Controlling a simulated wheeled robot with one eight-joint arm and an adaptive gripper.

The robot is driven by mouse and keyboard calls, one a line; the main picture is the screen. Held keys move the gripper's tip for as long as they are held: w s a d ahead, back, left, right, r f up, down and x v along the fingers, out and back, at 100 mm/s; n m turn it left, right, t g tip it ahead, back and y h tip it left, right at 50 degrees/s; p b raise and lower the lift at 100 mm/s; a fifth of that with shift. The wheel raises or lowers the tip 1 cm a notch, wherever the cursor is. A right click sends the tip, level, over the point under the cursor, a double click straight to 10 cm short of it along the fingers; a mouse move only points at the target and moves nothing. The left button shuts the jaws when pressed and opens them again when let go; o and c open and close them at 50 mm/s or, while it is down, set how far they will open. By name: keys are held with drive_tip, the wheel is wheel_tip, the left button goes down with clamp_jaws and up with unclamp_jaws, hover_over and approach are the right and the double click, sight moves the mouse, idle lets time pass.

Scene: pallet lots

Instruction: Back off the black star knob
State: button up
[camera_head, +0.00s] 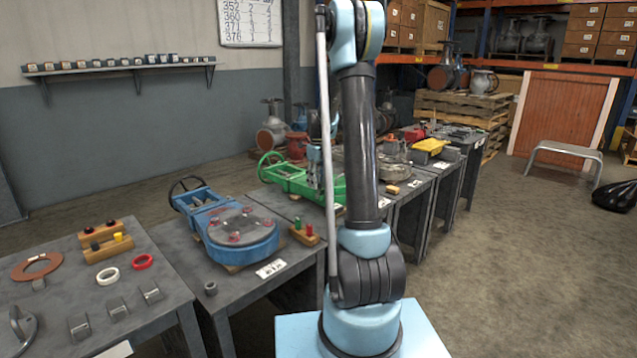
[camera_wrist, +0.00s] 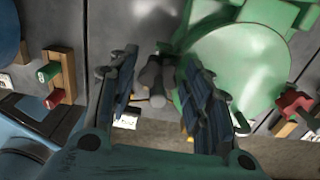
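The black star knob (camera_wrist: 152,80) shows in the wrist view as a dark grey lobed shape beside the round green body (camera_wrist: 235,75) of the green fixture. My gripper (camera_wrist: 160,65) is open, with one finger on each side of the knob and a visible gap to each. I cannot tell how far the knob lies below the fingertips. In the head view my gripper (camera_head: 314,165) points down over the green fixture (camera_head: 300,180), partly behind my arm. The knob cannot be made out in the head view.
A blue fixture (camera_head: 237,235) with a handwheel stands on the nearer bench. A wooden block (camera_wrist: 62,76) with a green and a red knob lies left of my gripper in the wrist view. A red-handled part (camera_wrist: 293,103) is at right. Open floor (camera_head: 490,260) lies right of the benches.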

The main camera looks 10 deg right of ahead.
drive_tip(key=c, duration=0.6)
